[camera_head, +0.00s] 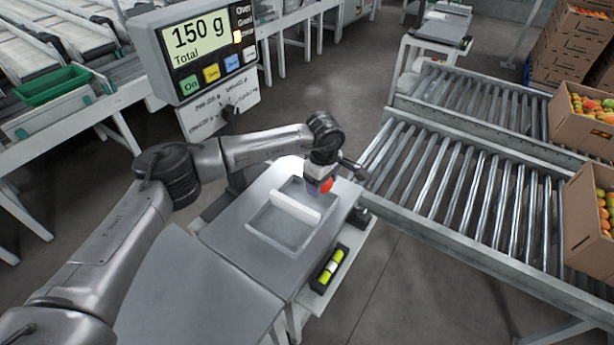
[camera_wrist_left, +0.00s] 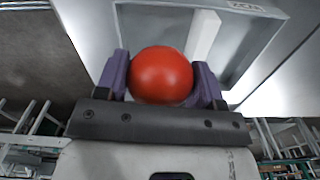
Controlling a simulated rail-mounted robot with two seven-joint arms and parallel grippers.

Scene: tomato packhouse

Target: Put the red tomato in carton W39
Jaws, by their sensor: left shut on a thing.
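The red tomato (camera_wrist_left: 161,75) is held between the purple fingers of my left gripper (camera_wrist_left: 162,82) in the left wrist view. In the head view the tomato (camera_head: 326,185) shows as a red patch at the left gripper (camera_head: 320,184), over the right part of the tray (camera_head: 262,228) on the scale. It appears to be above the tray; whether it touches it I cannot tell. No carton marked W39 is readable in view. My right gripper is not in view.
The scale display (camera_head: 193,38) reads 150 g Total. A white divider (camera_head: 296,208) crosses the tray. A roller conveyor (camera_head: 470,195) lies to the right, with cartons of fruit (camera_head: 592,225) at its right side. A green tray (camera_head: 53,85) sits at upper left.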

